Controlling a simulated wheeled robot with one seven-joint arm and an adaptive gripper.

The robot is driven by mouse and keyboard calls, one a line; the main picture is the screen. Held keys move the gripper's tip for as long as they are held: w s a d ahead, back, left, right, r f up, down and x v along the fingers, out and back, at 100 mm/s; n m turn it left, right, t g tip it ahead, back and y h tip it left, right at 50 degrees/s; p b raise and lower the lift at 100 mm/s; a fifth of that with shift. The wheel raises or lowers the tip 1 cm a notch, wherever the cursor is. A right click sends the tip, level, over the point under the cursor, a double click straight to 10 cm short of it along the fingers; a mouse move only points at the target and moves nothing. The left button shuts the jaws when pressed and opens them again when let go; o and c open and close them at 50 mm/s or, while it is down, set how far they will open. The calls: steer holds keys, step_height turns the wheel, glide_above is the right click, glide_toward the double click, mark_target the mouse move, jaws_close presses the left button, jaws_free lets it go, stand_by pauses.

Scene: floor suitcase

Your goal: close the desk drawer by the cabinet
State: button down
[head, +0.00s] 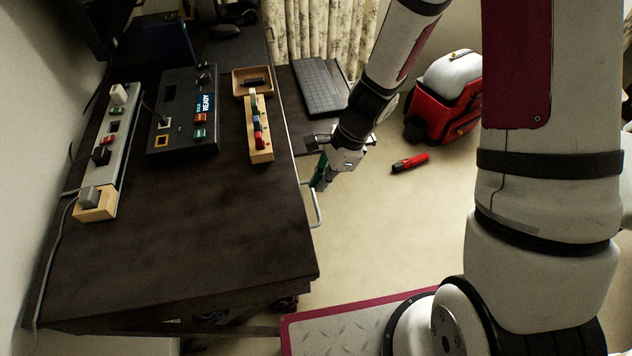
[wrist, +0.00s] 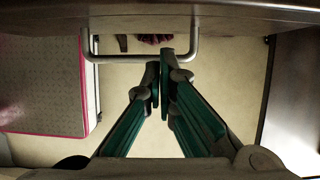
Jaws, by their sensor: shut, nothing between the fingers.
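The dark desk (head: 200,215) fills the left of the head view. A pale U-shaped drawer handle (head: 313,203) sticks out from its right side. In the wrist view the handle (wrist: 110,59) hangs below a dark front edge (wrist: 200,18), which I take to be the drawer's. How far the drawer stands out is hidden. My gripper (head: 320,182) is low beside the desk's right edge, near the handle. In the wrist view its green fingers (wrist: 161,82) are shut and empty, tips at the handle bar's right part. I cannot tell whether they touch it.
A keyboard (head: 308,87) lies on a dark surface beyond my gripper. A red and white bag (head: 445,100) and a red flashlight (head: 410,162) are on the carpet. A control box (head: 183,110) and a wooden block holder (head: 259,130) stand on the desk.

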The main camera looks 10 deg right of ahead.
steer(key=d+p+v, duration=0.1)
steer(key=p+v, duration=0.1)
steer(key=v, duration=0.8)
steer(key=shift+d+p, duration=0.3)
steer(key=shift+r, duration=0.15)
steer(key=s+r+n+t+h+p, duration=0.1)
steer(key=s+r+n+p, duration=0.25)
steer(key=r, duration=0.65)
steer(key=s+r+n+t+h+p, duration=0.15)
steer(key=s+r+n, duration=0.35)
steer(key=r, duration=0.5)
steer(key=s+d+r+n+t+h+p, duration=0.1)
steer(key=s+d+r+n+p, duration=0.1)
steer(key=s+r+n, duration=0.2)
steer(key=s+d+r+n+t+h+p, duration=0.1)
steer(key=s+d+r+n+p, duration=0.2)
steer(key=s+r, duration=0.6)
steer(key=s+n, duration=0.2)
steer(key=s, duration=0.1)
steer(key=shift+s+r, duration=0.2)
steer(key=shift+r, duration=0.2)
